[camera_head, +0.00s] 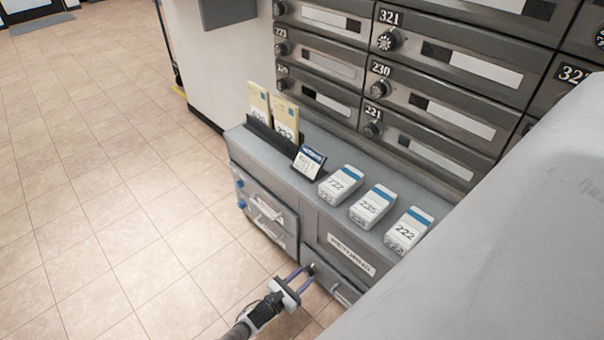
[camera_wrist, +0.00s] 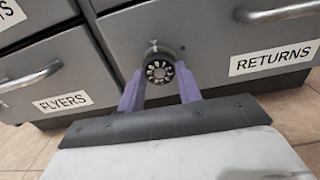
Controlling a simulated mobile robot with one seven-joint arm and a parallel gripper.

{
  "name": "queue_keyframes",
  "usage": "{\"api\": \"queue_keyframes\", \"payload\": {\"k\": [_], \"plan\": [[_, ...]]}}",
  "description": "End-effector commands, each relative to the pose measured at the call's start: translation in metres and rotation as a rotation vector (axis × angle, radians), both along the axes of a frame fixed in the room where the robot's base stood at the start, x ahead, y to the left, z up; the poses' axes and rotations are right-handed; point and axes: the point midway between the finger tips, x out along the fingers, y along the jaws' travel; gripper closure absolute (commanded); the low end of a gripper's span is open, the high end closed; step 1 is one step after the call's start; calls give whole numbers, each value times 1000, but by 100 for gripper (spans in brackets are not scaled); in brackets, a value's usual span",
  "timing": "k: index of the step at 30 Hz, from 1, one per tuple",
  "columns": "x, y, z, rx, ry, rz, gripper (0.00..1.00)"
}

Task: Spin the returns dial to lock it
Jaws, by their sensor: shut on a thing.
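The returns dial (camera_wrist: 159,69) is a round black knob with pale marks on its face, on a grey drawer front. A white RETURNS label (camera_wrist: 273,57) is on the same front, to the right of the dial. My gripper (camera_wrist: 159,82) has its two purple fingers on either side of the dial, shut on it. In the head view my gripper (camera_head: 302,277) reaches the lower front of the grey cabinet (camera_head: 316,215). There the dial is small and mostly hidden by the fingers.
A FLYERS drawer (camera_wrist: 62,103) is left of the dial. Metal handles stick out on both sides. On the cabinet top stand white numbered boxes (camera_head: 372,208), a small dark stand (camera_head: 309,163) and yellow cards (camera_head: 259,101). Numbered mailboxes (camera_head: 430,95) rise behind. The tiled floor (camera_head: 110,190) at left is clear.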

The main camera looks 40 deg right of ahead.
Motion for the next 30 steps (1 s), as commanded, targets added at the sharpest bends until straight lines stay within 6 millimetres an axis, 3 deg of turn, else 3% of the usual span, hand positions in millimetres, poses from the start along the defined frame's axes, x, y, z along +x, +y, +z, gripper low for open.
{"api": "queue_keyframes", "payload": {"k": [11, 12, 17, 26, 30], "plan": [[-1, 0, 0, 0, 0, -1, 88], [-1, 0, 0, 0, 0, -1, 63], [0, 0, 0, 0, 0, -1, 44], [0, 2, 0, 0, 0, 0, 44], [0, 17, 2, 2, -1, 1, 44]]}}
